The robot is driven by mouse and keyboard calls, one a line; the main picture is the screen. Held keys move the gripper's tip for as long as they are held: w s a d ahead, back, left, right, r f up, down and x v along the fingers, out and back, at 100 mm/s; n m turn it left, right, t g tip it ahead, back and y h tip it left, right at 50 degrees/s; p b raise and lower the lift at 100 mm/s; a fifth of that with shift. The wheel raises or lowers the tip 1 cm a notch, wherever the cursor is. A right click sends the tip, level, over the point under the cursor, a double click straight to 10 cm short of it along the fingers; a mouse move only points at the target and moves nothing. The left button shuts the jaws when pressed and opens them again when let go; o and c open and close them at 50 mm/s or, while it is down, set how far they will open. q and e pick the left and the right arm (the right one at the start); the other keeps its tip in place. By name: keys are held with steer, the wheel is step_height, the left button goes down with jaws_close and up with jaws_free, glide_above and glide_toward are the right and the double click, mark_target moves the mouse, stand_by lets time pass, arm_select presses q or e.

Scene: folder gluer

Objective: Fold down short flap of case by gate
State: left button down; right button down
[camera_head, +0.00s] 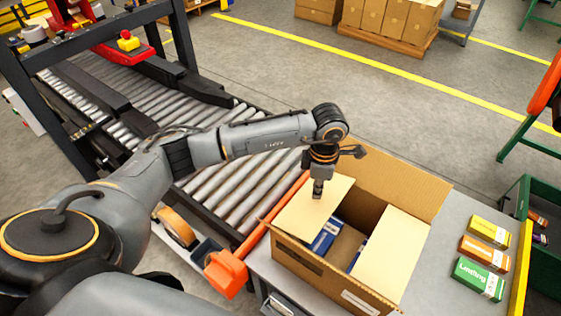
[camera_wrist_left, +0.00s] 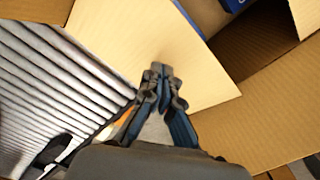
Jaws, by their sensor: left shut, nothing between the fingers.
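An open cardboard case (camera_head: 325,278) stands on the grey table beside the orange gate (camera_head: 265,222). Its short flap by the gate (camera_head: 296,215) leans inward over part of the opening; it also shows in the left wrist view (camera_wrist_left: 120,35). The opposite short flap (camera_head: 392,252) also lies inward. The far long flap (camera_head: 405,180) is raised outward. My left gripper (camera_head: 318,190) is shut and empty, its tips at the gate-side flap; they show in the wrist view too (camera_wrist_left: 160,72). Whether they press on it is hard to tell. My right gripper is out of view.
Blue boxes (camera_head: 326,236) sit inside the case. A roller conveyor (camera_head: 225,185) lies to the left of the gate. Yellow (camera_head: 489,231), orange (camera_head: 484,252) and green (camera_head: 478,279) small boxes lie on the table at right. A green bin (camera_head: 543,245) stands beyond.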

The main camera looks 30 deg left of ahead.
mark_target(322, 203)
arm_select(q)
steer(key=shift+d+f, duration=0.25)
steer(key=shift+d, duration=0.05)
steer(key=shift+d+f+b, duration=0.65)
steer(key=shift+f+b, duration=0.3)
steer(key=shift+f, duration=0.05)
step_height(322, 203, up, 9)
steer(key=p, duration=0.5)
steer(key=shift+s+r, duration=0.1)
stand_by(1.4)
